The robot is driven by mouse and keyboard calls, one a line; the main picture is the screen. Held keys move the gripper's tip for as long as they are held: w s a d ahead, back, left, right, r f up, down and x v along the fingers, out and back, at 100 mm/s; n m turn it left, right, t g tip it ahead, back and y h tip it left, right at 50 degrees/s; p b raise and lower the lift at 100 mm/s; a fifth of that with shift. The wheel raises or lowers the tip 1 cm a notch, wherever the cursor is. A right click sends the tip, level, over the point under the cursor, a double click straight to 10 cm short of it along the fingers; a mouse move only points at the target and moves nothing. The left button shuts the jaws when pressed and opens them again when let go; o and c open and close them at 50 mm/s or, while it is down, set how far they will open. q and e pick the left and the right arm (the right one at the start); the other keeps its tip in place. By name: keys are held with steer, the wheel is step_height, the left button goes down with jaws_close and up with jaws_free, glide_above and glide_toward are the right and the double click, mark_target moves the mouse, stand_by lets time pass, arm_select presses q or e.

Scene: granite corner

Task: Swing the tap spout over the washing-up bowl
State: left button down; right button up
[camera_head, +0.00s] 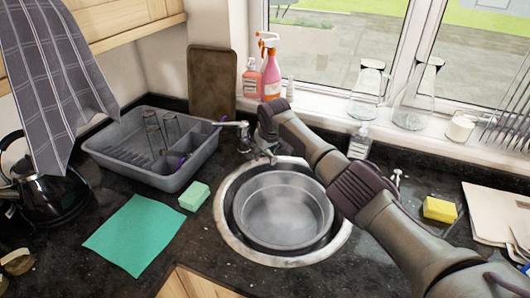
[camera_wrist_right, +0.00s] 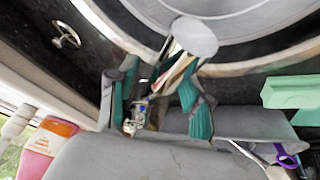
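The grey round washing-up bowl (camera_head: 283,212) sits in the round sink, and part of it shows at the top of the right wrist view (camera_wrist_right: 235,12). The chrome tap stands behind the sink. Its spout (camera_head: 232,124) points left toward the dish rack, away from over the bowl. My right gripper (camera_head: 266,122) is at the tap, reaching in from the right. In the wrist view, its teal-padded fingers (camera_wrist_right: 160,110) are apart, with shiny tap metal (camera_wrist_right: 180,55) between and beyond them. Contact is unclear. My left gripper is out of view.
A grey dish rack (camera_head: 150,170) with glasses stands left of the tap. A green sponge (camera_head: 194,196) and teal cloth (camera_head: 135,235) lie left of the sink. Bottles (camera_head: 271,78) and glassware (camera_head: 415,100) line the sill. A yellow sponge (camera_head: 440,209) lies at right.

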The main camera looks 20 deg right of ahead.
steer(key=v, duration=1.2)
stand_by(0.3)
